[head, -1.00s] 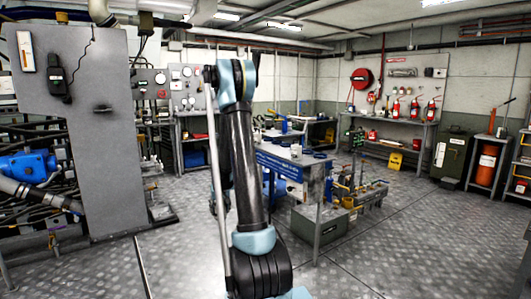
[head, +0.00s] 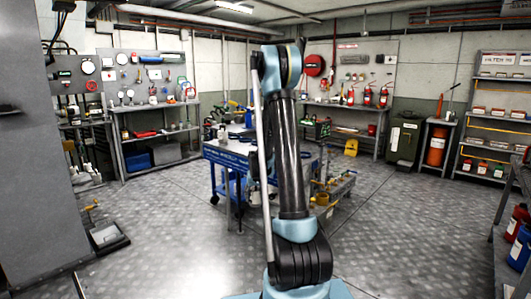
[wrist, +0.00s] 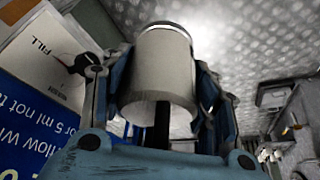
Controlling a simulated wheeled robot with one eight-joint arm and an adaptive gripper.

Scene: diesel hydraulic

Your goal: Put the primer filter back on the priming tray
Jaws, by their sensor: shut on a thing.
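In the wrist view a pale grey-white cylinder (wrist: 163,70) with a dark rim at its top sits between the fingers of my gripper (wrist: 160,88); it looks like the primer filter. The fingers are shut on it, one on each side. In the head view my arm stands upright in front of the cart, and the gripper and filter cannot be made out. I cannot tell the priming tray apart in either view. The blue-edged cart (head: 228,157) has several small items on top.
In the wrist view a blue printed board (wrist: 40,125) and a white card marked FILL (wrist: 42,55) lie at left. In the head view a grey cabinet (head: 62,165) stands at left, a workbench (head: 158,128) behind, and shelving (head: 495,110) at right.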

